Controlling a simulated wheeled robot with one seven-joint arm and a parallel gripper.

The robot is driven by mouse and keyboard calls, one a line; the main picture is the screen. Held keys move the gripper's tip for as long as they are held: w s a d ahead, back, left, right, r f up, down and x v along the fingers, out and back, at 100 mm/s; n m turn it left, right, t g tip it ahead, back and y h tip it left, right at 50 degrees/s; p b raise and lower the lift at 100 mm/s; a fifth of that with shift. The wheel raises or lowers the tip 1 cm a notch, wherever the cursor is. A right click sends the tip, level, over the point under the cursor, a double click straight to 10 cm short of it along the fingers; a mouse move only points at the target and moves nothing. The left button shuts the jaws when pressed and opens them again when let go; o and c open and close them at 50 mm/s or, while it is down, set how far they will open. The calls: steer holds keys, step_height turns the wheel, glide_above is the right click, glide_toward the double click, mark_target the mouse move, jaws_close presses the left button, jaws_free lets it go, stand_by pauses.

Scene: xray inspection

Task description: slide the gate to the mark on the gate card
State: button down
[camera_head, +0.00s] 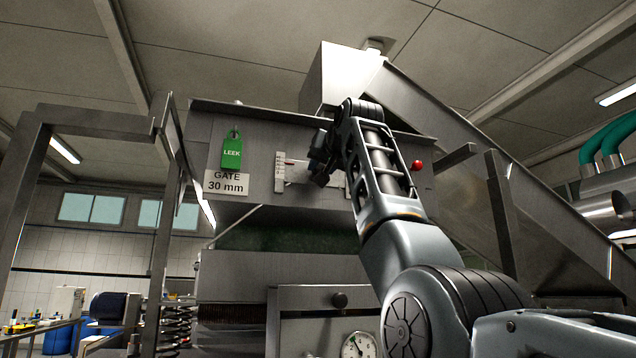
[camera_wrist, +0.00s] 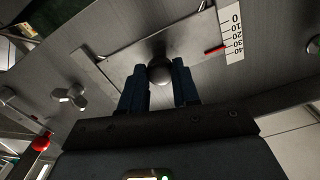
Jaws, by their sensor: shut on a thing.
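The gate card (camera_head: 227,183) on the hopper front reads GATE 30 mm. The gate plate (camera_head: 298,173) lies beside a scale (camera_head: 279,172) there; the wrist view shows the plate (camera_wrist: 190,42) and the scale (camera_wrist: 234,38), numbered 0 to 40. The plate's red pointer (camera_wrist: 214,49) lies near the 30 mark; the exact reading is hard to tell. My gripper (camera_wrist: 160,76) is shut on the round dark gate knob (camera_wrist: 159,72), one finger on each side. In the head view my gripper (camera_head: 321,165) hides the knob.
A green LEEK tag (camera_head: 231,152) hangs above the card. A red knob (camera_head: 417,165) sticks out right of my arm. A wing nut (camera_wrist: 70,97) sits left of the plate in the wrist view. A metal frame post (camera_head: 503,212) stands at the right.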

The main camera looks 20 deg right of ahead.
steer(key=shift+r, duration=0.15)
steer(key=c, duration=0.8)
jaws_free()
steer(key=s+b, duration=0.3)
steer(key=s, duration=0.4)
steer(key=shift+s+d, duration=0.15)
steer(key=shift+s, duration=0.25)
